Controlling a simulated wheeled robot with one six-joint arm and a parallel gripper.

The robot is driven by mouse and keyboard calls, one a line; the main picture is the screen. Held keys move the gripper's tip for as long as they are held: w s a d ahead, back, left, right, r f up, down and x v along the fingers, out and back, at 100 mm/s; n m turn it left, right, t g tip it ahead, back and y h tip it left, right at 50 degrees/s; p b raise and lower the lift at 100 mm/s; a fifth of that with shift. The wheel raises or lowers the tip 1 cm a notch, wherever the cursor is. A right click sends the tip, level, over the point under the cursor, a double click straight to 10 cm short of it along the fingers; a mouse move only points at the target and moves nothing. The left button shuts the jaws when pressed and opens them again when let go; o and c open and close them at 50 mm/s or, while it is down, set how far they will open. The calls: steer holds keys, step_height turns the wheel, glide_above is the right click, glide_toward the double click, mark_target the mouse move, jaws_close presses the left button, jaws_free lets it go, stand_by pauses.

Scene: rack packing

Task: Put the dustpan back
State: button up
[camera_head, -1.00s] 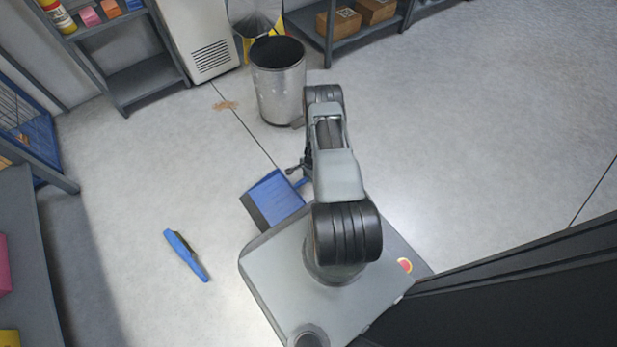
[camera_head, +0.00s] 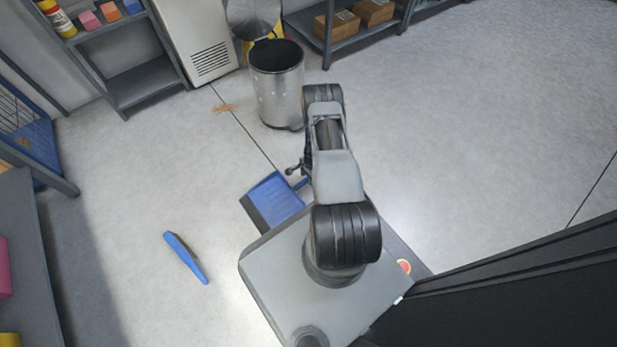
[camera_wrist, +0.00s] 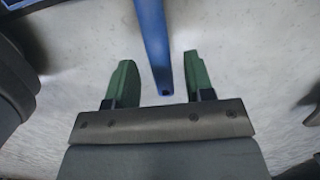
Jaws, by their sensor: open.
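The blue dustpan (camera_head: 277,201) lies on the floor just left of my arm and beside my base in the head view. Its handle runs right and disappears behind my arm. In the wrist view my gripper (camera_wrist: 157,62) is open, with its two green fingers apart. A blue handle (camera_wrist: 154,45), apparently the dustpan's, has its end between the fingers with a gap on both sides. I cannot tell how far below the fingers it is. My gripper is mostly hidden behind my arm in the head view.
A blue brush (camera_head: 185,257) lies on the floor to the left. A metal bin (camera_head: 277,92) stands ahead, with brown debris (camera_head: 223,107) on the floor to its left. Shelves (camera_head: 145,80) line the back. A grey table (camera_head: 27,240) is at the left edge. Floor on the right is clear.

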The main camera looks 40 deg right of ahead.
steer(key=w+a+r+n+p, duration=0.1)
steer(key=w+a+r+n, duration=0.15)
steer(key=r, duration=0.95)
steer(key=w+a+r+n+t+p, duration=0.1)
steer(key=a+r+n+p, duration=0.15)
steer(key=r, duration=1.05)
steer(key=w+a+r+n+p, duration=0.1)
steer(key=w+a+r+n, duration=0.15)
steer(key=r, duration=0.95)
steer(key=s+a+r+n+h, duration=0.1)
steer(key=s+a+r+n, duration=0.4)
steer(key=s+r, duration=0.3)
steer(key=s+a+r+n+t, duration=0.1)
steer(key=s+a+r+n, duration=0.4)
steer(key=s+r, duration=0.3)
step_height(320, 180, up, 3)
steer(key=shift+s+a+f+t+h, duration=0.15)
steer(key=shift+s+a+t+h, duration=0.2)
steer(key=shift+a, duration=0.2)
steer(key=shift+n, duration=0.25)
